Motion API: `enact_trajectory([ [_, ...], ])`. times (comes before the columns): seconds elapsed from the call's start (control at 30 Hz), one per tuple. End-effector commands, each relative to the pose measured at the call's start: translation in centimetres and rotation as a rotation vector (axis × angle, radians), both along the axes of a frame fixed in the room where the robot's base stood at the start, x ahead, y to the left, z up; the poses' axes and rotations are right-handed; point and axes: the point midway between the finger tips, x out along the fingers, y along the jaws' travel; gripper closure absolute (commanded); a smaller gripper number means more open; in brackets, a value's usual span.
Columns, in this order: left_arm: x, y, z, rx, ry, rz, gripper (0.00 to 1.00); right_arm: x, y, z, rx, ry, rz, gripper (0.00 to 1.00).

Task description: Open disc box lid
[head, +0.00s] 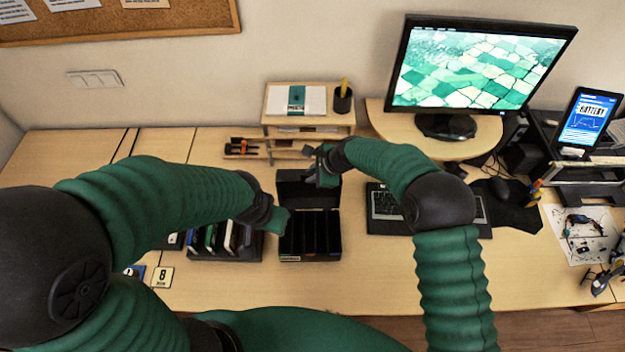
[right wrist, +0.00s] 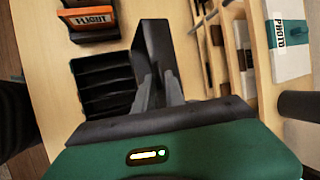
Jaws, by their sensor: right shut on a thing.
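The black disc box (head: 310,257) stands on the desk in front of me, its inside with several narrow compartments in view. In the right wrist view the box (right wrist: 103,85) is left of the fingers. Its black lid (head: 300,193) is raised at the back of the box, and it also shows in the right wrist view (right wrist: 151,45). My right gripper (right wrist: 158,85) is shut on the lid's edge; in the head view it is at the lid's upper right (head: 318,175). My left gripper (head: 281,222) is by the box's left side; its fingers are not clear.
A black rack (head: 225,256) with several cases stands left of the box; an orange case marked FLIGHT (right wrist: 92,20) shows there. A keyboard (head: 385,205) lies to the right. A small wooden shelf (head: 309,119) stands behind. The desk in front is clear.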

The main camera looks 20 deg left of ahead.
Motion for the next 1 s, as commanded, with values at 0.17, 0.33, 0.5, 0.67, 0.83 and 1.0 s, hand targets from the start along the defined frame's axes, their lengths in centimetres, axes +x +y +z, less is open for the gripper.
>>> enact_trajectory([
  [0.17, 0.0, 0.0, -0.47, 0.0, 0.0, 0.0, 0.64, 0.5, -0.07, -0.73, -0.006, 0.003, -0.001, 1.0],
  [0.33, 0.0, 0.0, -0.57, 0.0, 0.0, 0.0, 0.64, 0.67, -0.05, -0.89, -0.007, 0.006, 0.0, 1.0],
  [0.5, 0.0, 0.0, -0.57, 0.0, 0.0, 0.0, 0.64, 0.71, -0.07, -0.99, -0.009, 0.007, 0.001, 1.0],
  [0.67, 0.0, 0.0, -0.57, 0.0, 0.0, 0.0, 0.64, 0.66, -0.11, -1.06, -0.01, 0.009, 0.001, 1.0],
  [0.83, 0.0, 0.0, -0.57, 0.0, 0.0, 0.0, 0.64, 0.61, -0.13, -1.11, -0.011, 0.011, 0.001, 0.73],
  [1.0, 0.01, 0.0, -0.56, 0.0, 0.0, 0.0, 0.64, 0.66, -0.07, -0.95, -0.008, 0.009, 0.0, 0.72],
])
